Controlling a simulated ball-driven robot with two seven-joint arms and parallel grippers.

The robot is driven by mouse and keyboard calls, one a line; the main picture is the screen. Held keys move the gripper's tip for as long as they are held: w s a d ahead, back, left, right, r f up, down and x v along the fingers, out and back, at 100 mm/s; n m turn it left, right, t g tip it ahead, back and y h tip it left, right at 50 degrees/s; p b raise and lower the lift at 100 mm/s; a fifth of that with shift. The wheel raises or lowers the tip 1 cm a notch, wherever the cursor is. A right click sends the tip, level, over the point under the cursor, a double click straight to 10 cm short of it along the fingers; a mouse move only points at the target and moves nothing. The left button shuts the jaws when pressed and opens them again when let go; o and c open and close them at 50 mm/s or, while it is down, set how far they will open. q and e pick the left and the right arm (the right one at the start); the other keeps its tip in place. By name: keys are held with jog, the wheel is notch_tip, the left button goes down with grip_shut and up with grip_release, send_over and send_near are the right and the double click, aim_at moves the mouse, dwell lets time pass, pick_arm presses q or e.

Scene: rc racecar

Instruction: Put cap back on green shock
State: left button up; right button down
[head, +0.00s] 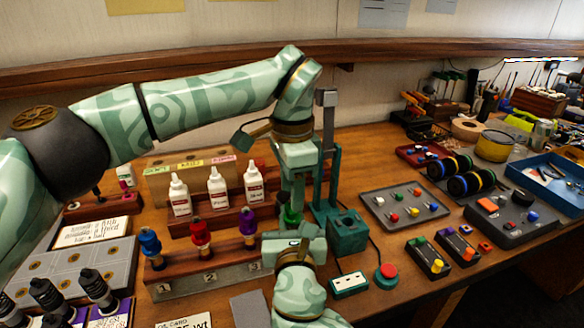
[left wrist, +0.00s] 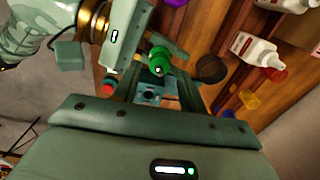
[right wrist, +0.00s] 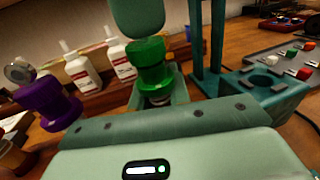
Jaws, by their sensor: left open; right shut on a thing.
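The green shock (head: 290,215) stands upright between my two grippers, in front of the teal stand. My right gripper (head: 297,240) is shut around its lower part, as the right wrist view shows with the green shock (right wrist: 150,68) between the fingers. My left gripper (head: 292,190) points down from above. It is open, and its fingers are close around or beside the top of the shock; contact is not clear. In the left wrist view the green shock (left wrist: 158,60) shows between the fingers. I cannot make out a separate cap; the shock's top is partly hidden.
Blue (head: 150,243), red (head: 200,235) and purple (head: 248,225) shocks stand in a numbered rack to the left. White bottles (head: 217,188) stand behind them. A teal stand (head: 345,235) is close on the right, with a red button (head: 387,272) in front.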

pick_arm(q)
jog(key=shift+f, duration=1.05)
grip_shut()
